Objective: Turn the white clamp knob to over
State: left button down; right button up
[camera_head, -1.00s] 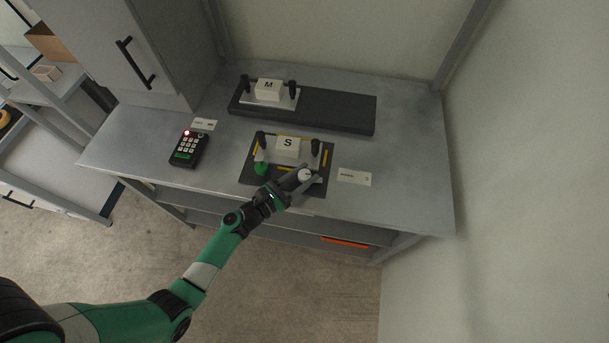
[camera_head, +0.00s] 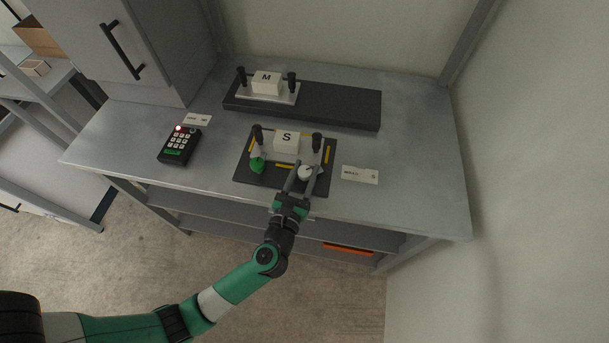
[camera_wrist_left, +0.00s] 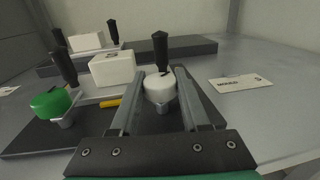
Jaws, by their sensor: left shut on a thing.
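The white clamp knob (camera_head: 306,172) is at the front right of the box former's dark base plate (camera_head: 262,178). In the left wrist view the white knob (camera_wrist_left: 160,86) has a dark mark on its top and sits between my two fingers. My left gripper (camera_head: 304,176) is shut on it, one finger on each side. A green knob (camera_head: 257,165) stands at the front left of the same plate, and shows in the wrist view (camera_wrist_left: 50,102). The white block marked S (camera_head: 287,141) sits between two black handles. My right gripper is not in view.
A block marked M (camera_head: 266,82) sits on a long dark rail (camera_head: 335,106) behind. A keypad with a red light (camera_head: 178,145) is at the left. A white label card (camera_head: 360,174) lies right of the plate. The bench's right side is clear.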

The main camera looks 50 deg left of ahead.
pick_arm(q)
jog(key=shift+w+d+f+n+g+y+b, duration=0.1)
jog(key=shift+n+g+y+b, duration=0.25)
jog(key=shift+n+g+y, duration=0.15)
jog(key=shift+d+f+n+g+y+b, duration=0.1)
jog(key=shift+n+g+y+b, duration=0.25)
jog(key=shift+y, duration=0.25)
jog(key=n+g+y+b, duration=0.2)
jog(key=g+b, duration=0.1)
jog(key=b, duration=0.1)
jog(key=n+g+y+b, duration=0.2)
jog(key=n+g+b, duration=0.1)
jog(key=b, duration=0.1)
jog(key=n+g+y+b, duration=0.2)
jog(key=n+g+b, duration=0.1)
jog(key=g+b, duration=0.1)
jog(key=shift+a+f+y, duration=0.1)
jog(key=shift+a+y, duration=0.05)
jog(key=shift+y, duration=0.15)
jog(key=shift+r+n+g+b, duration=0.2)
jog(key=shift+n+g+b, duration=0.15)
jog(key=shift+g+b, duration=0.25)
jog(key=shift+c, duration=1.9)
grip_release()
jog(key=shift+a, duration=0.1)
jog(key=shift+r, duration=0.1)
